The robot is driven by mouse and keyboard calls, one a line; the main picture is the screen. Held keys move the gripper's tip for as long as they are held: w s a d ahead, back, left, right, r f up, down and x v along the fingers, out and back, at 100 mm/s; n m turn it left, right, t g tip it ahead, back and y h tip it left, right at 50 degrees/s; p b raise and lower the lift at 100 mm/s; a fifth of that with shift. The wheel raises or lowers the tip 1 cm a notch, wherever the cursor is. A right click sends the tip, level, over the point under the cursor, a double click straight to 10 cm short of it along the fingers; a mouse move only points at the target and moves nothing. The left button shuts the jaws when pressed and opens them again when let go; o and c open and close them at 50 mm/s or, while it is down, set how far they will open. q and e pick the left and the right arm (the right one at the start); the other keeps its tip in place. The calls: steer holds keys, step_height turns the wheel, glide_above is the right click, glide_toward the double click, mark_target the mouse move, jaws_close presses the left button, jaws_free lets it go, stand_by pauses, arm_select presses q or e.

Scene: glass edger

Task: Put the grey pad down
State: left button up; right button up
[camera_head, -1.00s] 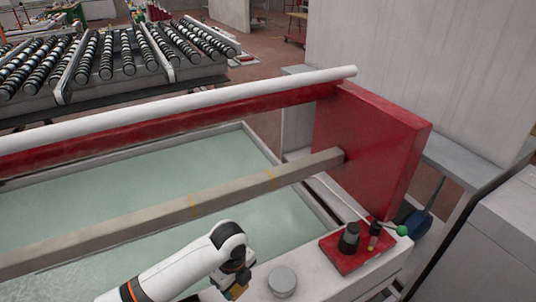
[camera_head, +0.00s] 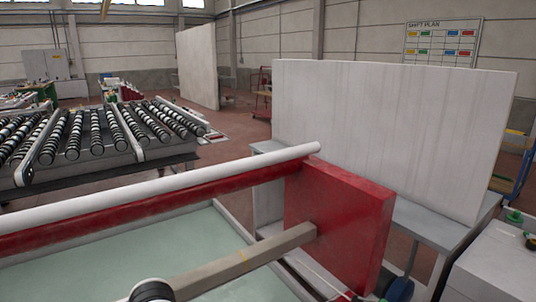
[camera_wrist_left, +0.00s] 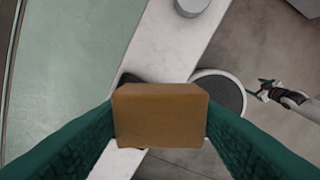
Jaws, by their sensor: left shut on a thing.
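My left gripper (camera_wrist_left: 160,125) shows in the left wrist view, its two green fingers shut on a brown block (camera_wrist_left: 160,115). The block looks tan-brown rather than grey, and its far side is hidden. It is above or near a pale ledge (camera_wrist_left: 165,45); I cannot tell whether it touches anything. A round, white-rimmed thing with a dark grey top (camera_wrist_left: 222,92) is just beyond the block to the right. My right gripper (camera_wrist_left: 266,90) appears small at the right edge of the wrist view, its fingers too small to judge. Neither gripper shows in the head view.
A red end block (camera_head: 340,220) carries a white roller (camera_head: 170,190) and a beige bar (camera_head: 240,262) over a greenish basin (camera_head: 90,265). A grey cylinder (camera_wrist_left: 190,6) stands on the ledge. Roller conveyors (camera_head: 100,135) and a large pale panel (camera_head: 390,135) are behind.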

arm_select(q)
steer(key=s+r+n, duration=0.1)
steer(key=n, duration=0.1)
steer(key=s+a+r+n, duration=0.1)
steer(key=n, duration=0.1)
steer(key=s+r+n, duration=0.1)
steer(key=shift+s+a+r+n, duration=0.1)
steer(key=shift+a+r+n, duration=0.1)
steer(key=shift+a+n, duration=0.2)
steer(key=shift+f, duration=0.1)
steer(key=w+d+f+n, duration=0.2)
steer(key=f, duration=0.5)
steer(key=w+d+f+n, duration=0.2)
steer(key=w+f, duration=0.1)
steer(key=f, duration=0.5)
steer(key=w+d+f+n+b, duration=0.1)
steer(key=w+d+f+n, duration=0.1)
steer(key=f, duration=0.6)
steer(key=shift+w+n, duration=0.4)
steer(key=shift+w, duration=0.05)
steer(key=shift+f, duration=2.1)
steer(key=shift+f, duration=0.15)
steer(key=o, duration=1)
